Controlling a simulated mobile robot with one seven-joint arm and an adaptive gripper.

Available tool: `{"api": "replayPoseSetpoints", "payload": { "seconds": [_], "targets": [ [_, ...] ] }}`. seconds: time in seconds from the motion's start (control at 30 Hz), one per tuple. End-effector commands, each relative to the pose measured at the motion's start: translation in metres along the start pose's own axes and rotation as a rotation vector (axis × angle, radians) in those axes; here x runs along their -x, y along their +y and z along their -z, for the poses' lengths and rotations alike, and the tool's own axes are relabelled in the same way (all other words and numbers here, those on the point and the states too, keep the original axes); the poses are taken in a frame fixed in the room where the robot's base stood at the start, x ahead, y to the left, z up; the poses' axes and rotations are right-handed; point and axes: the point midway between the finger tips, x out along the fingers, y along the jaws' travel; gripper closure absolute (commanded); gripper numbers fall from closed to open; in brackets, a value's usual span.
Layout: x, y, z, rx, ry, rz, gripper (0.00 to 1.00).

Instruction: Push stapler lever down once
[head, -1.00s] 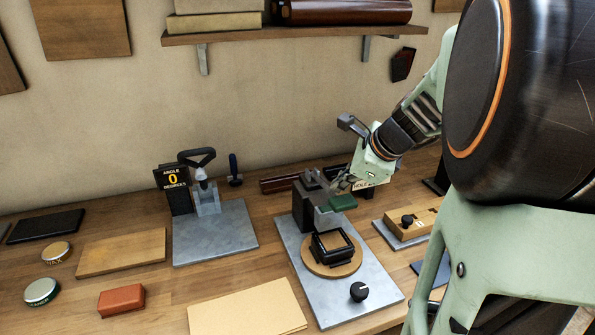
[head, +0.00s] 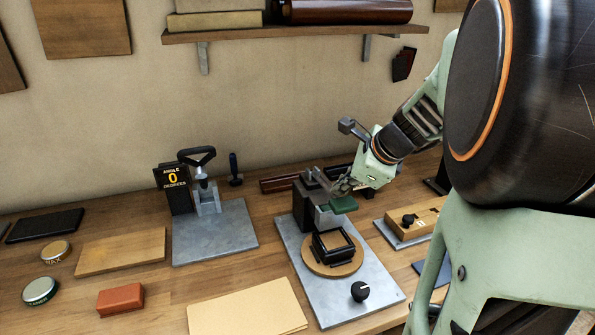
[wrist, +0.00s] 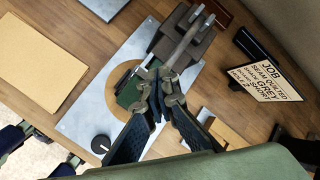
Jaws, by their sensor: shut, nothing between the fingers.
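The stapler-like press (head: 305,208) stands on a grey base plate (head: 350,308) right of centre in the head view. It has a dark upright body and a grey arm with a green pad (head: 343,205) at its front. The pad hangs above a square black frame (head: 333,243) on a round wooden disc. My gripper (head: 343,186) is shut and empty, with its tips right at the lever arm, just above the green pad. I cannot tell whether the tips touch.
A black knob (head: 359,291) sits at the plate's front. A second fixture with an angle sign (head: 172,178) stands left. A wooden block with a knob (head: 409,220) lies right. A job sign (wrist: 266,76) stands near my gripper. The wall shelf (head: 300,34) is above.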

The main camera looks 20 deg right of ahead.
Motion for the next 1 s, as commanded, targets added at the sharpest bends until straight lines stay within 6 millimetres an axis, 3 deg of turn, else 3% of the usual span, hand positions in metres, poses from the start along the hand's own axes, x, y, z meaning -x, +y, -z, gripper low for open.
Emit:
{"api": "replayPoseSetpoints", "payload": {
  "seconds": [1.0],
  "targets": [
    [-0.0096, 0.0073, 0.0069, -0.001, 0.001, -0.002, 1.0]
  ]
}}
